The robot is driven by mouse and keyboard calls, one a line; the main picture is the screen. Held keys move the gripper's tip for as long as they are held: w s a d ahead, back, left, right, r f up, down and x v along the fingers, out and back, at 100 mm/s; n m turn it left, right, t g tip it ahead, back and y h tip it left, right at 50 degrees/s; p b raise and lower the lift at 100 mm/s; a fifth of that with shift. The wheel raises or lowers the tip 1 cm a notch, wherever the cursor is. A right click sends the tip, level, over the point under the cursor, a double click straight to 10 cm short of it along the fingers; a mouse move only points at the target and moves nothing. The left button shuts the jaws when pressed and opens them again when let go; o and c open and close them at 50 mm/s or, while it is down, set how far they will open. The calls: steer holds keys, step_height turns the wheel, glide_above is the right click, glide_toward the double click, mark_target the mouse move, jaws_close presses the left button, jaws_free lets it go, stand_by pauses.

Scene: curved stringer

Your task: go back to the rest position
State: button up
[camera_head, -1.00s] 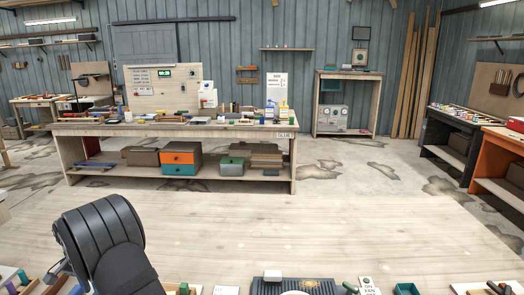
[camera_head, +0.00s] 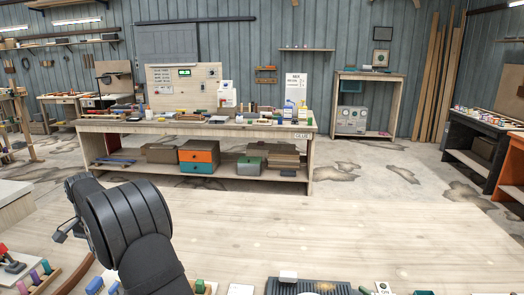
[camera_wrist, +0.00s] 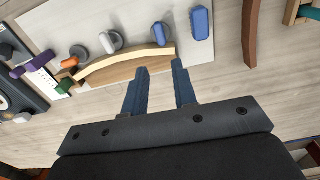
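My gripper (camera_wrist: 161,76) shows in the wrist view with its two blue-grey fingers apart and nothing visible between them. A curved wooden strip (camera_wrist: 112,64) lies on a wooden piece on a pale board (camera_wrist: 60,18), just beyond the fingertips. Its right end is near the fingertips, and I cannot tell the exact height gap. In the head view my black arm stands at the left, and the fingers cannot be made out.
Purple (camera_wrist: 38,61) and green (camera_wrist: 65,86) pieces lie at the left of the wrist view. A reddish-brown bar (camera_wrist: 250,32) lies at the right. In the head view, the middle of the near table (camera_head: 330,235) is bare. A workbench (camera_head: 195,128) stands beyond it.

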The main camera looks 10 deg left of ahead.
step_height(320, 180, down, 13)
steer(key=shift+f, duration=0.1)
steer(key=n, duration=0.6)
stand_by(0.4)
steer(key=shift+o, duration=1.4)
steer(key=shift+r, duration=0.25)
step_height(320, 180, up, 17)
steer(key=m, duration=0.5)
step_height(320, 180, down, 17)
steer(key=shift+f, duration=0.15)
